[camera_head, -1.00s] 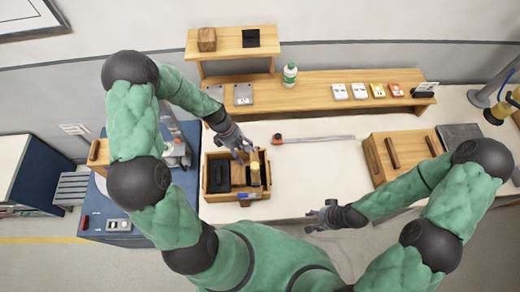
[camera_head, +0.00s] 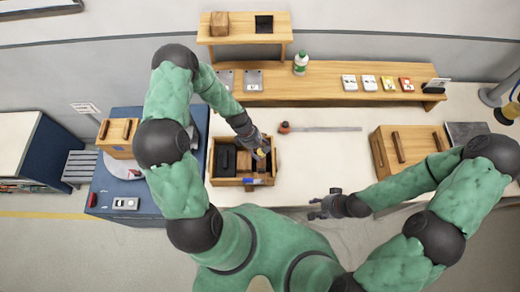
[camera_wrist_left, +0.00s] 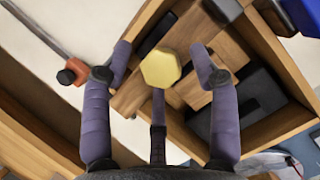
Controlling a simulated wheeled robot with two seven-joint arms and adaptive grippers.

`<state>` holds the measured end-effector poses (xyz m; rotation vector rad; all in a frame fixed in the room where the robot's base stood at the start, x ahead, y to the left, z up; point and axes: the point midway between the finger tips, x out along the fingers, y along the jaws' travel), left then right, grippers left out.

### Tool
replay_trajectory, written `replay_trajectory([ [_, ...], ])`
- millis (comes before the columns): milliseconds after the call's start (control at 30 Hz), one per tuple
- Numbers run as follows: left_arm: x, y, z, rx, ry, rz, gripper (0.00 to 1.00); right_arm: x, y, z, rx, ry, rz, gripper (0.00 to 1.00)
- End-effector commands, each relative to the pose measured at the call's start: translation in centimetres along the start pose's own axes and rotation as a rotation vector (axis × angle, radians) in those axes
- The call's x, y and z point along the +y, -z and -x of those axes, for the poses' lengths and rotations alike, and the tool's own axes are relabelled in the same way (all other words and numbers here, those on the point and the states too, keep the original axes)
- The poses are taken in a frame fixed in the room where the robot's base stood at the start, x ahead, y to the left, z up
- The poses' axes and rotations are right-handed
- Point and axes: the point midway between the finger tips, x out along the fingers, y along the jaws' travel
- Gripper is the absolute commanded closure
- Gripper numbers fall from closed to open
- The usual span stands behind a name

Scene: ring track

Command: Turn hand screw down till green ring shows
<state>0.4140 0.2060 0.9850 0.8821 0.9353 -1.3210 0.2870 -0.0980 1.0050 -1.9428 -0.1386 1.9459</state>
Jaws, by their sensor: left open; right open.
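A yellow hexagonal knob (camera_wrist_left: 160,69) stands above the wooden tray in the left wrist view; it may be the hand screw. In the head view it is a small yellow patch (camera_head: 259,154), mostly hidden by my left gripper. My left gripper (camera_head: 263,149) is open over the right part of the tray. In the left wrist view its spread fingers (camera_wrist_left: 157,80) stand around the knob, with gaps at both sides; I cannot tell whether the lower finger touches it. No green ring shows. My right gripper (camera_head: 318,208) is open and empty near the bench's front edge.
The wooden tray (camera_head: 230,183) has walls and holds a black block (camera_head: 224,158). A red-ended rule (camera_head: 325,129) lies behind it. A wooden box (camera_head: 408,146) stands right, a shelf (camera_head: 320,76) behind. The bench's middle is clear. A blue cabinet (camera_head: 140,187) stands left.

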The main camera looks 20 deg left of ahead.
Motion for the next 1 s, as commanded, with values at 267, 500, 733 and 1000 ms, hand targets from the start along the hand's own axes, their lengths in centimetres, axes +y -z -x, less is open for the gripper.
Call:
replay_trajectory([
  [267,0.01,0.00,-0.17,0.000,0.000,0.000,0.40,0.00,0.02,0.01,0.000,0.000,0.000,0.51],
  [500,-0.04,-0.04,-0.18,-0.001,0.001,0.000,0.93,0.00,0.01,0.01,0.000,0.000,0.000,0.51],
  [733,-0.11,-0.08,-0.22,-0.002,0.006,-0.007,0.94,0.01,0.01,-0.03,0.000,0.000,0.000,0.51],
  [1000,-0.09,-0.11,-0.33,-0.003,0.044,-0.094,0.94,0.17,0.03,-0.48,0.000,0.000,0.000,0.51],
])
